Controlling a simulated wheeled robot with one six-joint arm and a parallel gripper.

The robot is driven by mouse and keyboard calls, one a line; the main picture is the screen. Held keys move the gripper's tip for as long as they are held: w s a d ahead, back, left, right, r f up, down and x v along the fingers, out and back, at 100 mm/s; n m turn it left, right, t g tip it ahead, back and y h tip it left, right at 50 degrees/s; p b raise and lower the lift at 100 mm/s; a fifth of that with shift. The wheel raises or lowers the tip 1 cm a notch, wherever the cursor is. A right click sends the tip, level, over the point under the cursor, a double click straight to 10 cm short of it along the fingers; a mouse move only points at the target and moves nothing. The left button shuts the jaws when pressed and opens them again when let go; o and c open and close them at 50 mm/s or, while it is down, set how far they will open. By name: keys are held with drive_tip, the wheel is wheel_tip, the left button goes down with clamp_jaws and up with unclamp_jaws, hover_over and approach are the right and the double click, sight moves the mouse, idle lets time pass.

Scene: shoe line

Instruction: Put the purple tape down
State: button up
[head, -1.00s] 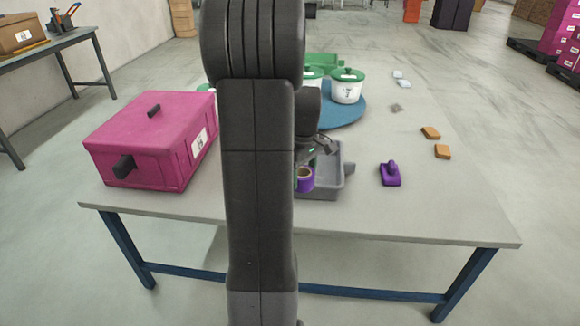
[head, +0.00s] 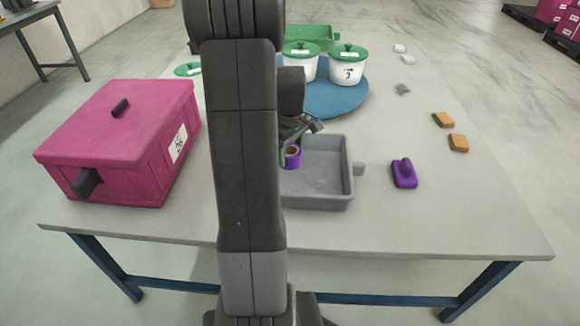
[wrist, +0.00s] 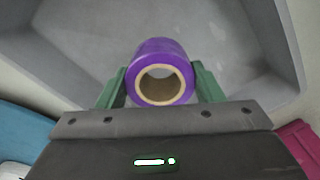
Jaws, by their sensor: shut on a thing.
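A roll of purple tape (wrist: 161,72) with a tan cardboard core is between the two green fingers of my gripper (wrist: 161,88) in the wrist view. My gripper is shut on it. In the head view the purple tape (head: 293,157) shows just right of my arm, which hides part of it and most of the gripper. The grey tray (head: 333,198) lies on the table around and right of that spot. In the wrist view the tray's grey floor (wrist: 90,35) lies behind the tape. I cannot tell whether the tape touches the tray.
A magenta box (head: 110,130) stands on the left. White pots with green lids (head: 347,68) stand on a blue round mat (head: 330,103) behind the tray. A purple handled object (head: 404,174) and orange blocks (head: 458,143) lie on the right. The front right table (head: 440,225) is clear.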

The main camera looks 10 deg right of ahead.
wheel_tip(320, 180, down, 5)
drive_tip(key=shift+r+b, duration=0.1)
drive_tip(key=shift+b, duration=0.55)
drive_tip(key=o, duration=1)
wheel_tip(320, 180, up, 12)
drive_tip(key=p, duration=0.3)
